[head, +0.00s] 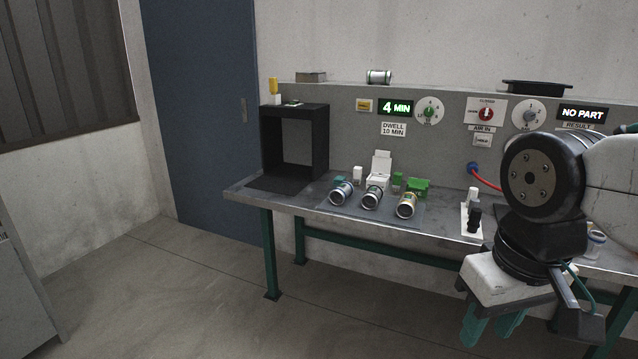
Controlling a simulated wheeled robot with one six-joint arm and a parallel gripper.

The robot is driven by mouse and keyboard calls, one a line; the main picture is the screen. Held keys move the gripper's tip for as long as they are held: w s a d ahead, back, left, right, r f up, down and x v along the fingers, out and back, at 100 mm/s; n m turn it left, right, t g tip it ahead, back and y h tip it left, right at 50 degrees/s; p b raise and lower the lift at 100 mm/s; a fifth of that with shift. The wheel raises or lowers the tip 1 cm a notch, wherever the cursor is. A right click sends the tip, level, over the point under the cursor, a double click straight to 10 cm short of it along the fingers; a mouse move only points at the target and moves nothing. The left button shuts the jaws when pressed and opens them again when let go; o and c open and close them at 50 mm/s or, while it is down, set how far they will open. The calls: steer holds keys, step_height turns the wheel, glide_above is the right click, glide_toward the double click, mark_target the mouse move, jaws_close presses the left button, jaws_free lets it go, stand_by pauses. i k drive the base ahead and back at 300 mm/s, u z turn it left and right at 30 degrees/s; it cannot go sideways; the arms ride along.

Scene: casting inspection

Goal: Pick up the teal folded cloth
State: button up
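A small teal thing (340,181), which looks like the folded cloth, lies on the bench behind the leftmost metal cylinder (341,194). The cylinder hides part of it, and its folds are too small to make out. My gripper (490,332) hangs at the lower right, in front of the bench and well to the right of the teal thing. Its two teal fingers point down with a gap between them. Nothing shows between them, though the tips are near the picture's bottom edge.
Two more cylinders (372,198) (406,205) stand in the row on a grey mat. Behind them are a white box (379,170) and a green box (419,187). A black open frame (267,150) stands on the bench's left end. The floor (200,290) in front is clear.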

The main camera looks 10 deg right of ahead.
mark_target(338, 178)
steer(key=u, duration=0.55)
steer(key=i, duration=1)
steer(key=u, duration=0.55)
steer(key=i, duration=1)
steer(key=z, duration=0.65)
steer(key=i, duration=0.9)
steer(key=z, duration=1)
steer(key=i, duration=0.3)
steer(key=z, duration=0.2)
